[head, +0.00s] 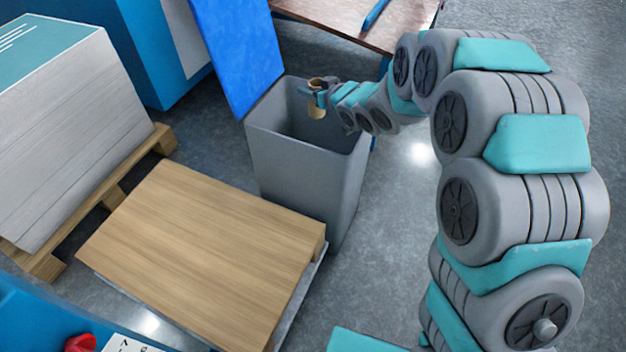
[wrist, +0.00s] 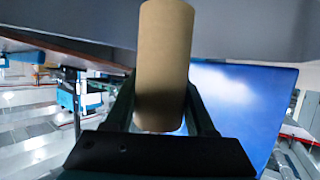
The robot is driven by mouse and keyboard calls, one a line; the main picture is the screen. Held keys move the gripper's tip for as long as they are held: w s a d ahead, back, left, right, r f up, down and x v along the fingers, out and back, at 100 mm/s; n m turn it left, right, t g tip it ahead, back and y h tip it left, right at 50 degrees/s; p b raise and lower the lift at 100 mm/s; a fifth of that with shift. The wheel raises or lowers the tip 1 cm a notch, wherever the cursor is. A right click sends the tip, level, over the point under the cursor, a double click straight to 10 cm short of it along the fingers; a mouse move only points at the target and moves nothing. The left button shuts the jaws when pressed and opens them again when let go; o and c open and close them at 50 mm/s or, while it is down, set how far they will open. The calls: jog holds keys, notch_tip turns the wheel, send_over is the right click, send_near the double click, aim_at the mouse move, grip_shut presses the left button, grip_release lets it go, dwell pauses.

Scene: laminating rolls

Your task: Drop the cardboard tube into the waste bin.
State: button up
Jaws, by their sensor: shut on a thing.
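The cardboard tube (wrist: 163,65) is a short brown cylinder, upright between the fingers in the wrist view. My gripper (head: 315,98) is shut on the tube and holds it over the bin's opening in the head view, where the tube (head: 316,110) looks small. The waste bin (head: 300,165) is a grey, open-topped box with its blue lid (head: 238,50) raised at the back left. The bin's floor is hidden. In the wrist view the blue lid (wrist: 240,105) shows behind the gripper.
A wooden board (head: 200,250) lies in front of the bin. A stack of sheets (head: 70,130) stands on a pallet at the left. A table (head: 350,20) with a blue tool on it stands behind the bin. Floor is clear right of the bin.

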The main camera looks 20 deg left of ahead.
jog(key=shift+f+b, duration=0.75)
jog(key=shift+f, duration=0.2)
jog(key=o, duration=1.4)
jog(key=shift+s+d+r, duration=0.1)
jog(key=shift+d, duration=0.05)
jog(key=v, duration=0.7)
jog(key=shift+s+d, duration=0.2)
